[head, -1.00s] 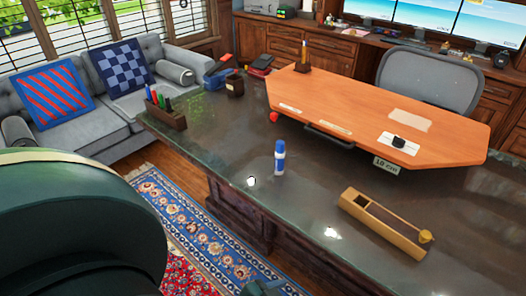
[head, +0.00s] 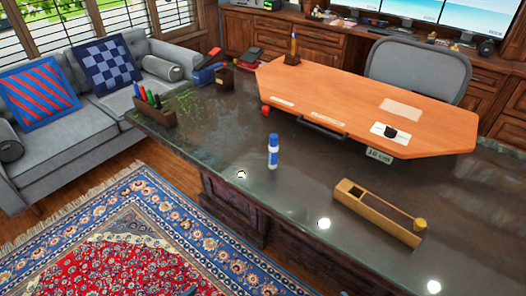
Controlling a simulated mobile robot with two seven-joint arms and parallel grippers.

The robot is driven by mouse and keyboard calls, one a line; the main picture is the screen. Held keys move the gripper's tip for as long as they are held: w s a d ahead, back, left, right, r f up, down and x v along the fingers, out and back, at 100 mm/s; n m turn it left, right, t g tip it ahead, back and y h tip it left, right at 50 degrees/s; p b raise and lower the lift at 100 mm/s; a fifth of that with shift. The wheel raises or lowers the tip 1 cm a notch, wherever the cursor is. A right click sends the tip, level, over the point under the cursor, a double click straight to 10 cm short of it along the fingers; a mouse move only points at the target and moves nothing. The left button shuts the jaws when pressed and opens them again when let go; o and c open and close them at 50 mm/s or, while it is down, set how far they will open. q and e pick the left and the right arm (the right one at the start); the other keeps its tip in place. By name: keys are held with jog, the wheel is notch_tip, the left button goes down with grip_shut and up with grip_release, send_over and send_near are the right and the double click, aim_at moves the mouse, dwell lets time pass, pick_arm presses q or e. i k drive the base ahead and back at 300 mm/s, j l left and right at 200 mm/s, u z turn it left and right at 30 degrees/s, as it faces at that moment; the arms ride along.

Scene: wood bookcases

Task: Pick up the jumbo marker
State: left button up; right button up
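Neither of my grippers is clearly in view, and nothing touches the cylinder.
An orange wooden board (head: 365,105) covers the desk's far side. A long wooden box (head: 380,212) lies front right. A small red object (head: 265,111) is beside the board. Desk space around the cylinder is clear. A rug (head: 130,235) and grey sofa (head: 70,140) are left.

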aim_at(272, 152)
jog(key=z, duration=0.7)
jog(key=j+z, duration=0.2)
jog(key=z, duration=0.25)
jog(key=j+z, duration=0.25)
jog(key=z, duration=0.2)
jog(key=j+z, duration=0.25)
jog(key=z, duration=0.15)
jog(key=k+j+z, duration=0.1)
jog(key=j+z, duration=0.15)
jog(key=k+j+z, duration=0.2)
jog(key=j, duration=0.2)
jog(key=k+j+z, duration=0.1)
jog(key=j+z, duration=0.15)
